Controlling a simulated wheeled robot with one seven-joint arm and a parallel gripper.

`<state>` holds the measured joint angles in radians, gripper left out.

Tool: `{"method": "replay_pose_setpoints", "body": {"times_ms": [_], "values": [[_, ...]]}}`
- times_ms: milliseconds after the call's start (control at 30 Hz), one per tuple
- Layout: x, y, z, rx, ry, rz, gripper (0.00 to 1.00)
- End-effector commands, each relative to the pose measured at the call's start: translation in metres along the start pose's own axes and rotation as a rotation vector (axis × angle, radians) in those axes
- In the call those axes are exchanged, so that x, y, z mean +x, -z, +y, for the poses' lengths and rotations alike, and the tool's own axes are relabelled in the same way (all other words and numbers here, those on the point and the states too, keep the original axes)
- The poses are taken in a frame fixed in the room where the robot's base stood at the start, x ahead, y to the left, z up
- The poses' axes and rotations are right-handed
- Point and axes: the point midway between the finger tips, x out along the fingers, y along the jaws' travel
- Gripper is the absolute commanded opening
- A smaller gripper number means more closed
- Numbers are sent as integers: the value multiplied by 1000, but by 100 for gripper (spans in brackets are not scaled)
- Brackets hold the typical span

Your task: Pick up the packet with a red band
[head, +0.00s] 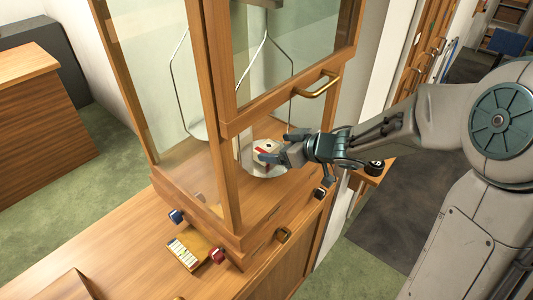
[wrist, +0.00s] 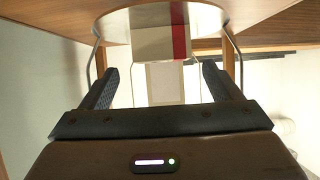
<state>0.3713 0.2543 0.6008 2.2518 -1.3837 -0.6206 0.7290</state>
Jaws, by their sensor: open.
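The packet with a red band (head: 258,146) is pale and boxy and sits on a round balance pan (head: 265,172) inside a wood-framed glass case. In the wrist view the packet (wrist: 152,42) lies ahead, with its red band to the right of its middle. My gripper (head: 275,146) reaches into the case from the right and is open. In the wrist view its two fingers stand apart on either side, with the packet roughly centred beyond the tips. Whether a fingertip touches the packet cannot be told. Part of the packet is hidden behind my gripper in the head view.
The raised sash with its brass handle (head: 317,84) is above my gripper. A wooden post (head: 219,125) stands to the left. A second hanging pan (head: 197,131) is behind glass. A small tray of pale pieces (head: 187,250) lies on the counter in front.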

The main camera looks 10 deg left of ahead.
Motion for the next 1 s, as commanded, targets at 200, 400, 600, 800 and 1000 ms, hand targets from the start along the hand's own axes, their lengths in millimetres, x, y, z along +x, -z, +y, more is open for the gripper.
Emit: {"method": "replay_pose_setpoints", "body": {"times_ms": [200,400,600,800,1000], "values": [[17,0,0,0,0,-1,85],[42,-2,-4,0,3,0,85],[65,-2,-4,-1,0,-1,85],[68,-1,-3,0,-2,-1,85],[68,-2,-3,0,-2,-1,54]]}}
